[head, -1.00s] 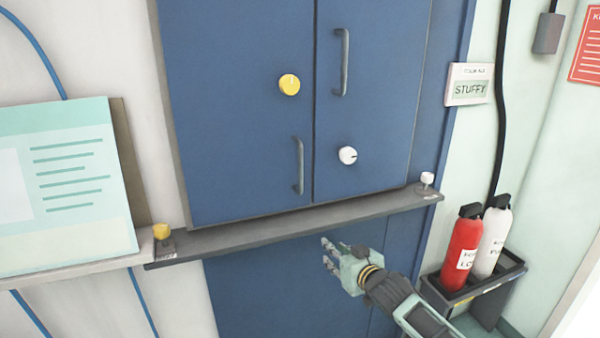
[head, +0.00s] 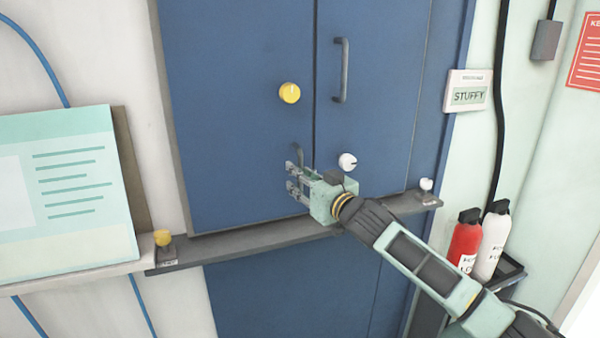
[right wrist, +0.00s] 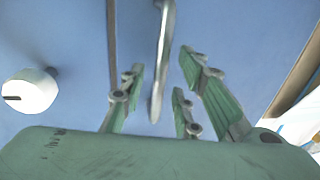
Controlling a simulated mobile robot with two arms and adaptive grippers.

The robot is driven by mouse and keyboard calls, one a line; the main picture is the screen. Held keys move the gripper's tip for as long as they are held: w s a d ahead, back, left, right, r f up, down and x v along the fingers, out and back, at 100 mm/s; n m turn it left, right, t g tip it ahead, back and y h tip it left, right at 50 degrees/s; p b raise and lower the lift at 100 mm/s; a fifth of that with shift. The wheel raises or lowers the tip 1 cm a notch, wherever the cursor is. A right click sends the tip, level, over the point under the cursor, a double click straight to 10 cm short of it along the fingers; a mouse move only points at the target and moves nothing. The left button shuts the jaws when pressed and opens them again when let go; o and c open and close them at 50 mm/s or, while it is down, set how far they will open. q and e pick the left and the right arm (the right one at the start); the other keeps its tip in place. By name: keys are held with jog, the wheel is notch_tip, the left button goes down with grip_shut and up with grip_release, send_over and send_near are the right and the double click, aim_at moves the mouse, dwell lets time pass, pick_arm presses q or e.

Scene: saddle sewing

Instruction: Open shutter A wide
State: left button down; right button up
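Two blue shutter panels stand side by side and look closed: the left panel (head: 235,110) has a yellow knob (head: 289,93), the right panel (head: 385,90) a white knob (head: 347,161). No letter A is readable on either. My right gripper (head: 292,180) is at the left panel's grey handle (head: 299,153) and hides its lower part. In the right wrist view the handle (right wrist: 161,60) lies between the spread fingers of my right gripper (right wrist: 160,74). The fingers look open, with gaps beside the handle. My left gripper is out of view.
A dark ledge (head: 250,237) runs below the panels, with a yellow-topped piece (head: 162,239) and a white-topped piece (head: 426,187) at its ends. A "STUFFY" sign (head: 467,93) and red (head: 465,243) and white (head: 491,242) bottles are at right. The right panel's handle (head: 340,70) is clear.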

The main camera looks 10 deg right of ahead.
jog(key=shift+w+a, duration=0.2)
jog(key=shift+w, duration=0.35)
jog(key=shift+c, duration=0.3)
grip_shut()
